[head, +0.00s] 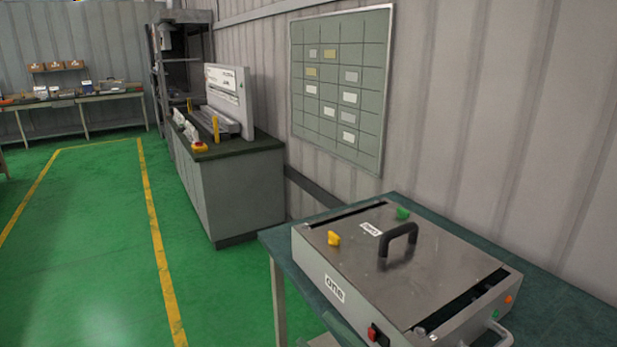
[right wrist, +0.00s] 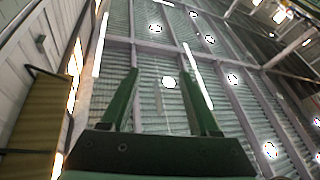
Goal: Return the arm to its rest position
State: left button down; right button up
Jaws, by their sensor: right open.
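My right gripper (right wrist: 161,72) shows in the right wrist view. Its two green fingers are apart with nothing between them, and they point up toward the roof. I cannot make out either gripper in the head view, and my left gripper is not in view. A metal box-shaped device (head: 345,262) labelled "one" stands on a dark green table (head: 555,305) at the lower right of the head view. It has a black handle (head: 398,240) on top, a yellow knob (head: 333,238), a green knob (head: 402,213) and a red switch (head: 372,334).
A grey cabinet (head: 240,190) with a machine (head: 229,97) on it stands along the wall. A gridded board (head: 341,135) hangs on the wall. A workbench (head: 100,98) is at the back left. The green floor (head: 80,235) with yellow lines is clear.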

jog(key=s+d+f+m+t+h, duration=0.1)
jog(key=d+f+m+t+h, duration=0.1)
jog(key=d+f+m+h, duration=0.55)
jog(key=s+d+f+m+g+h, duration=0.1)
jog(key=s+d+f+g+h, duration=0.2)
jog(key=s+f, duration=0.5)
jog(key=s+d+f+m+g+h, duration=0.2)
jog(key=s+f, duration=0.6)
jog(key=f, duration=0.5)
jog(key=shift+d+f+g+h, duration=0.15)
jog(key=shift+d+g+h, duration=0.65)
jog(key=shift+g, duration=0.2)
jog(key=shift+s, duration=0.1)
